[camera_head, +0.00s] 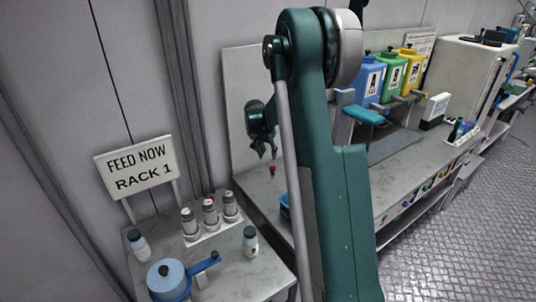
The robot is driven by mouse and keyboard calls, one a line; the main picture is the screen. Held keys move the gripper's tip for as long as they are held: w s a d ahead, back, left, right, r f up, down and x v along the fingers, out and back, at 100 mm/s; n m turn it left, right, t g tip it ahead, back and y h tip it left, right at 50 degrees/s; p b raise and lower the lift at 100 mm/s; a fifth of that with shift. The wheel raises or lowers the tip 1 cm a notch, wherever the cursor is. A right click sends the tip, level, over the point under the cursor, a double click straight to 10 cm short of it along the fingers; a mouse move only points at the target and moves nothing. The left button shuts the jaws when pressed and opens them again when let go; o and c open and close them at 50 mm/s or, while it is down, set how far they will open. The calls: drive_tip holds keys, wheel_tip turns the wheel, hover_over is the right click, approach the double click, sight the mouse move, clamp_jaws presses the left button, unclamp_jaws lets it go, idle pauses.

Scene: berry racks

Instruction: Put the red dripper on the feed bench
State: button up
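A small red piece (272,170), which looks like the red dripper, shows just below my gripper (271,153), near the left end of the long grey bench. My gripper is dark green and points down. It is too small and partly behind my arm to tell whether its fingers are open or shut, or whether they touch the red piece. A small grey table (221,277), perhaps the feed bench, stands at the lower left by a sign (139,167) reading "FEED NOW RACK 1".
Several bottles, including a front one (250,243), and a blue round pot (168,280) stand on the small table. Blue, green (391,77) and yellow containers stand further back on the long bench (405,165). My arm hides the bench's middle. Floor at right is clear.

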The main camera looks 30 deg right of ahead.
drive_tip(key=s+a+r+n+t+y, duration=0.1)
drive_tip(key=s+a+r+n, duration=0.2)
drive_tip(key=s+a+r, duration=0.8)
drive_tip(key=s+a+r+n+t+y, duration=0.1)
drive_tip(key=s+a+r+n, duration=0.2)
drive_tip(key=s+a+r, duration=0.75)
drive_tip(key=s+a+f+n+t+y, duration=0.1)
drive_tip(key=s+a+f+n, duration=0.1)
drive_tip(key=s+a, duration=0.7)
drive_tip(key=s+a+f+n+t+y, duration=0.1)
drive_tip(key=s+a+n, duration=0.3)
drive_tip(key=s+a, duration=0.5)
drive_tip(key=s, duration=0.6)
drive_tip(key=shift+f+t, duration=0.35)
drive_tip(key=shift+t, duration=0.05)
